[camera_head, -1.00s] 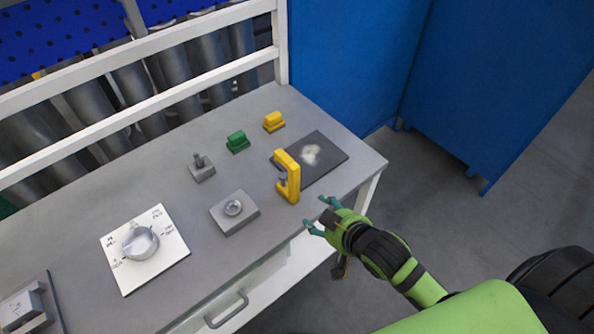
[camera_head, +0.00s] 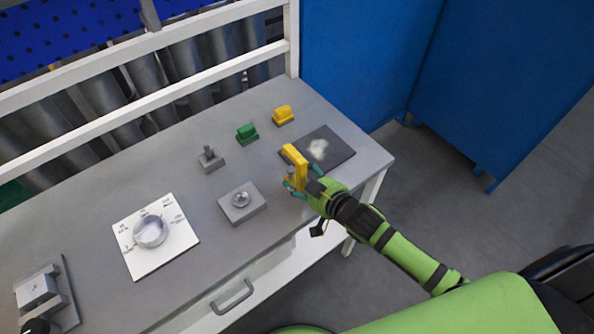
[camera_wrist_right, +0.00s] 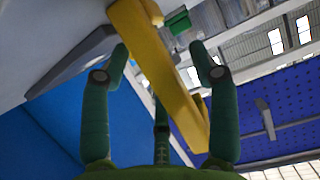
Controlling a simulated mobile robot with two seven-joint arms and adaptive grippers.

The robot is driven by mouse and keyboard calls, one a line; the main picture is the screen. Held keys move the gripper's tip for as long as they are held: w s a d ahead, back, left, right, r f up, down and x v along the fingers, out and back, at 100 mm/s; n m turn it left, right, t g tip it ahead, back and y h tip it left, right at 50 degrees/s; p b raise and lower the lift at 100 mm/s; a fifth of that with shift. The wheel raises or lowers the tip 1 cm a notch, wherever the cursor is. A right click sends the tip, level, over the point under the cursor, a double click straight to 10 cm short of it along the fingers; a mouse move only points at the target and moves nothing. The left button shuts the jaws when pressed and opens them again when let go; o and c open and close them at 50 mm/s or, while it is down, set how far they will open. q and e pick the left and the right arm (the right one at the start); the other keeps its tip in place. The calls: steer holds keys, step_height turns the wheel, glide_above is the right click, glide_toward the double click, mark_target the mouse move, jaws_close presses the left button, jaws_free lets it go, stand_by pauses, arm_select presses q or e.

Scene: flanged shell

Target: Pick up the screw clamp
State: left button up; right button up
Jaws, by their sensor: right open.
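The yellow screw clamp (camera_head: 296,160) stands upright on the grey table, at the near edge of a dark mat. In the right wrist view the clamp (camera_wrist_right: 160,75) runs between my green fingers. My right gripper (camera_head: 297,188) is at the clamp with its fingers open around it. Whether a finger touches the clamp I cannot tell. The lower part of the clamp is partly hidden by my fingers in the head view. My left gripper does not show clearly; only a dark piece is at the bottom left corner of the head view.
The dark mat (camera_head: 335,151) with a pale patch lies behind the clamp. A yellow block (camera_head: 283,115), a green block (camera_head: 247,133), a grey post block (camera_head: 210,159), a grey block with a round knob (camera_head: 242,203) and a white dial plate (camera_head: 155,235) stand around. Blue panels (camera_head: 360,60) rise behind.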

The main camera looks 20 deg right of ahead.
steer(key=shift+w+a+f, duration=0.2)
steer(key=shift+w, duration=0.2)
jaws_close()
steer(key=shift+r, duration=0.1)
steer(key=shift+r, duration=0.1)
